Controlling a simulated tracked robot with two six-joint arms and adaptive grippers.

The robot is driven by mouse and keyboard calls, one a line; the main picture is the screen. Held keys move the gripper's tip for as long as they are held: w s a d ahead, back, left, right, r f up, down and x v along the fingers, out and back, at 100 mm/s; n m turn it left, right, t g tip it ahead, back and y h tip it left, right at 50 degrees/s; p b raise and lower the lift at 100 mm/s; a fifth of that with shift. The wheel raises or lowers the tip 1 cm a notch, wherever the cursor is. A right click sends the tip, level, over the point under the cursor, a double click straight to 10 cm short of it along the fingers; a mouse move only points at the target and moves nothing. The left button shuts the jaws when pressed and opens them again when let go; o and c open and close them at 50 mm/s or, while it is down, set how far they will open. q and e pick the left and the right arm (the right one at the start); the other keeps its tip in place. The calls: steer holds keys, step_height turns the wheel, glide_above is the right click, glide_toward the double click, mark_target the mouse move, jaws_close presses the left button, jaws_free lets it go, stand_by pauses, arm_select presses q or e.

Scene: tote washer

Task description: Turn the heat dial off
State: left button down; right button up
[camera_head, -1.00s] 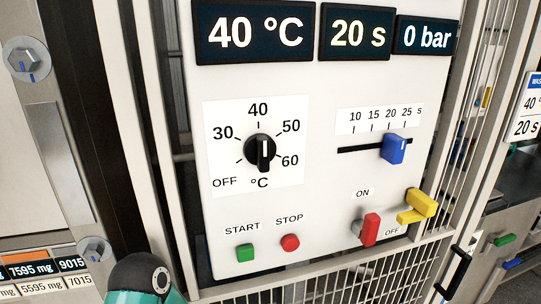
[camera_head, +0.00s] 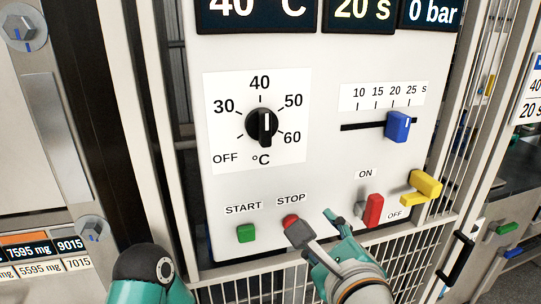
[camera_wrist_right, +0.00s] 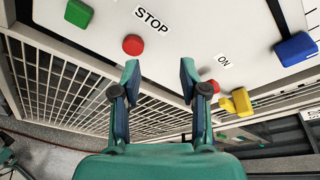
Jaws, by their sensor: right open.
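The heat dial (camera_head: 262,125) is a round black knob on a white scale plate marked OFF, 30, 40, 50, 60 and °C. Its white mark points up, roughly towards 40. OFF is at the scale's lower left. My right gripper (camera_head: 312,223) is open and empty, below and right of the dial and apart from it. One finger overlaps the lower edge of the red STOP button in the head view; contact cannot be told. In the wrist view my right gripper (camera_wrist_right: 160,70) shows two spread fingers, and the dial is out of that view.
The green START button (camera_head: 247,233) and red STOP button (camera_head: 291,220) sit below the dial. A blue slider (camera_head: 398,126), red ON/OFF switch (camera_head: 373,210) and yellow handle (camera_head: 422,187) are to the right. A wire mesh guard (camera_head: 245,285) runs below the panel.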

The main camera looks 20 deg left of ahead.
steer(key=s+r+m+t+y, duration=0.1)
steer(key=s+r+m+y, duration=0.3)
steer(key=s+r+m, duration=0.55)
steer(key=n, duration=0.3)
glide_toward(268, 132)
steer(key=shift+m, duration=0.25)
steer(key=x, duration=0.9)
steer(key=shift+a, duration=0.1)
jaws_close()
